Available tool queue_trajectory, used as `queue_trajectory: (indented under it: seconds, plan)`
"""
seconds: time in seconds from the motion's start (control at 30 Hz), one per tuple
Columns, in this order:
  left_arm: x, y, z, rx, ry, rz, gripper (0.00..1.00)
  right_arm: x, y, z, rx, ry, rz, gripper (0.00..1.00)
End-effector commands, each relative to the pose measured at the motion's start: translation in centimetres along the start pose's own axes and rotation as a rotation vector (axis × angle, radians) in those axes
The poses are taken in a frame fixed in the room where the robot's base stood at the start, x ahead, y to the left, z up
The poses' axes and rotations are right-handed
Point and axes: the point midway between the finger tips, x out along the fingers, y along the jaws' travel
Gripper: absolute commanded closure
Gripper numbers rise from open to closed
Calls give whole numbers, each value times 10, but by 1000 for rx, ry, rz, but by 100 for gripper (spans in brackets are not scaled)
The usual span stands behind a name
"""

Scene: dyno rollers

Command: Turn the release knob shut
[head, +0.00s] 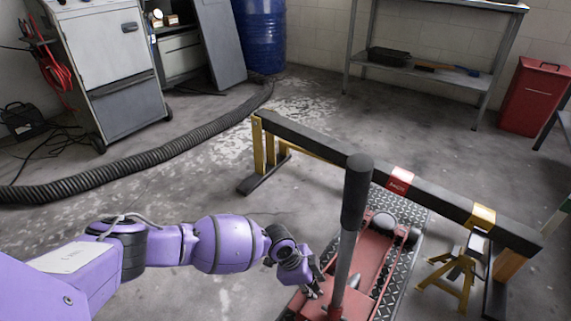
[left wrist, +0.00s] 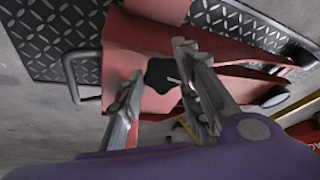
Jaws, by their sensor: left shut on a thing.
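The release knob (left wrist: 162,75) is a small black lobed knob with a pale mark, on the red floor jack (left wrist: 230,48). In the head view the jack (head: 369,252) sits on a dark tread plate, its long black-gripped handle (head: 355,200) standing up. My left gripper (head: 316,287) is at the jack's near end, left of the handle's foot. In the left wrist view my left gripper (left wrist: 164,88) has one finger on each side of the knob and is shut on it. In the head view the knob is hidden or too small to make out. My right gripper is out of view.
A long dark beam (head: 330,143) on yellow legs spans behind the jack. A yellow jack stand (head: 458,272) is at right. A black hose (head: 130,163) crosses the floor at left. A workbench (head: 430,68) and red bin (head: 533,98) stand at the back.

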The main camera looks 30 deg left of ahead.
Motion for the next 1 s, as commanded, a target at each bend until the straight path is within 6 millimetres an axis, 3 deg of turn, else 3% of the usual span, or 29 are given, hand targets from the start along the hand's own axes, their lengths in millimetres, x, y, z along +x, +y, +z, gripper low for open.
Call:
queue_trajectory:
  seconds: [0.37, 1.0]
  plan:
    - [0, 4, -5, 158, 7, -35, 94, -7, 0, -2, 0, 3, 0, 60]
    - [2, 7, -1, 666, 9, -169, 95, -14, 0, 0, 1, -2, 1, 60]
